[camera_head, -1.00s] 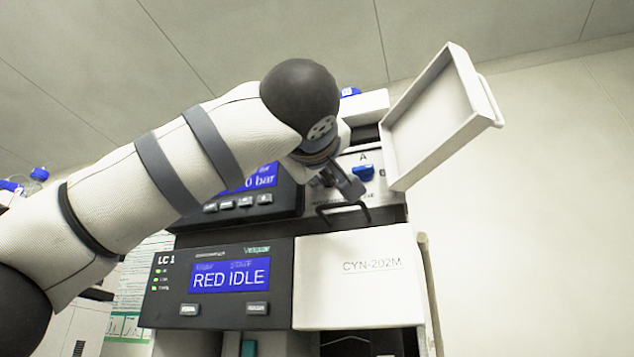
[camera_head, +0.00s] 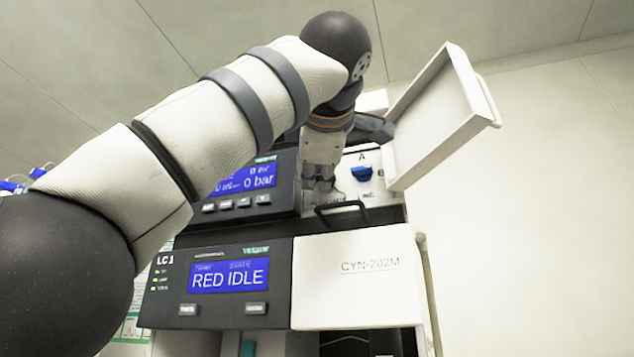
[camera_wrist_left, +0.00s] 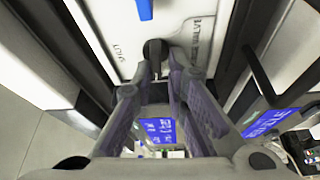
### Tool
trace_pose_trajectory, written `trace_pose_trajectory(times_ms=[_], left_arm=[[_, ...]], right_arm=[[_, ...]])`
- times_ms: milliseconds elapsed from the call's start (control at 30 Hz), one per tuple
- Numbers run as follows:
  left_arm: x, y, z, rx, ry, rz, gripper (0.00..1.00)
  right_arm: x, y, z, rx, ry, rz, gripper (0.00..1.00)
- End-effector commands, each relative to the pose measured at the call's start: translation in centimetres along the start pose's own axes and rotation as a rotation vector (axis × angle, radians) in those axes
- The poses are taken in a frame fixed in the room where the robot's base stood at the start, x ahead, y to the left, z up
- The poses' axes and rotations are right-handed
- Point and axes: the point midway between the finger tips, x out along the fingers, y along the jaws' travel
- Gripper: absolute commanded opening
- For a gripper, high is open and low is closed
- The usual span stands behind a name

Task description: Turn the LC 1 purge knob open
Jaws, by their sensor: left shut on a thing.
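The LC 1 unit (camera_head: 170,285) stands in the stack, its screen reading RED IDLE. In the left wrist view a small black knob (camera_wrist_left: 154,48) sticks out of the pale panel, below a blue knob. The blue knob (camera_head: 361,174) also shows in the head view, to the right of my gripper. My left gripper (camera_head: 322,184) is at the panel; in the left wrist view its two fingers (camera_wrist_left: 157,76) are shut with their tips at the black knob. In the head view my wrist and gripper hide the black knob. My right gripper is in neither view.
An open white tray-like cover (camera_head: 430,120) stands out right of the panel. A black handle (camera_head: 341,207) projects just below my gripper. The white CYN-202M front (camera_head: 352,280) is lower down. A pressure display (camera_head: 240,180) sits left of my wrist.

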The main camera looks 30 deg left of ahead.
Motion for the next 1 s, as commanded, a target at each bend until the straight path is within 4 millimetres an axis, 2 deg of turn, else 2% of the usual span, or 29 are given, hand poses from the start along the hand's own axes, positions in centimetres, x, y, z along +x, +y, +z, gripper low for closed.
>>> trace_pose_trajectory(times_ms=[33, 767, 800, 833, 867, 1000], left_arm=[[-0.53, 0.94, -0.54, -0.028, 0.002, 0.020, 0.00], [-0.62, 1.00, -0.75, -0.100, 0.002, -0.008, 0.00], [-0.62, 1.00, -0.75, -0.100, 0.002, -0.008, 0.18], [-0.61, 0.98, -0.75, -0.100, 0.002, -0.008, 0.25], [-0.60, 0.96, -0.74, -0.100, 0.002, -0.009, 0.28], [-0.45, 0.75, -0.55, -0.096, 0.001, -0.014, 0.28]], right_arm=[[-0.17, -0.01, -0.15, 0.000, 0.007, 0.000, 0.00], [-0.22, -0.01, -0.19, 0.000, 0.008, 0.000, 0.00], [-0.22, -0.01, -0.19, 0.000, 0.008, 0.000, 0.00], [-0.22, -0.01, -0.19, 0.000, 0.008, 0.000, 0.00], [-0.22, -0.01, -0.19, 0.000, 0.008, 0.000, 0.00], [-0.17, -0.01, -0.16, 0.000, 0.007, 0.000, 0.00]])
